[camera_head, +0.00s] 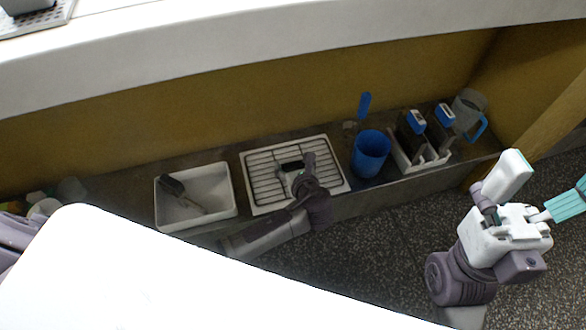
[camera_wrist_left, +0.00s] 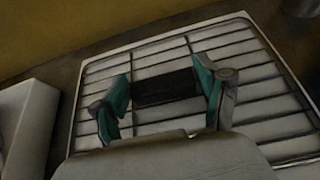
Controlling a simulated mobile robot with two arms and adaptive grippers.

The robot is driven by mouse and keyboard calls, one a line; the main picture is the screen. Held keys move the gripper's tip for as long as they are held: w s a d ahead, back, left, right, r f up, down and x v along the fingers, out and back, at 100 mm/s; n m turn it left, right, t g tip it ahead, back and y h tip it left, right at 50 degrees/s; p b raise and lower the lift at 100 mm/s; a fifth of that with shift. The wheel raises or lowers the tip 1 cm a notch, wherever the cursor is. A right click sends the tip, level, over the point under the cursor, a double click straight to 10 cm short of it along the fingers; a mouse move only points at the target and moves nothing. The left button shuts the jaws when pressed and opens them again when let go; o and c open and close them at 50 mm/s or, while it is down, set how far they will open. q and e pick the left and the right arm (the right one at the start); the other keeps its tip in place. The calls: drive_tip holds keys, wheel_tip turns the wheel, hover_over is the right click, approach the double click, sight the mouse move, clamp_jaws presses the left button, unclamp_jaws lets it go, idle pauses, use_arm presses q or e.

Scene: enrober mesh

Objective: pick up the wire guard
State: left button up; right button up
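My left gripper (camera_head: 298,167) is over the guard. Its two teal fingers (camera_wrist_left: 165,88) are spread, one at each end of the dark block. I cannot tell whether they touch it. My right gripper (camera_head: 571,198) is at the right edge, away from the guard, with its fingertips partly cut off.
A white bin (camera_head: 227,190) with a dark-handled tool stands left of the guard. A blue cup (camera_head: 370,155), a white caddy (camera_head: 408,165) and a clear jug (camera_head: 467,110) with a blue handle stand to the right. The white counter (camera_head: 200,50) runs above the shelf.

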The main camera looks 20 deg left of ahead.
use_arm(q)
drive_tip(key=c, duration=0.8)
drive_tip(key=shift+r, duration=0.1)
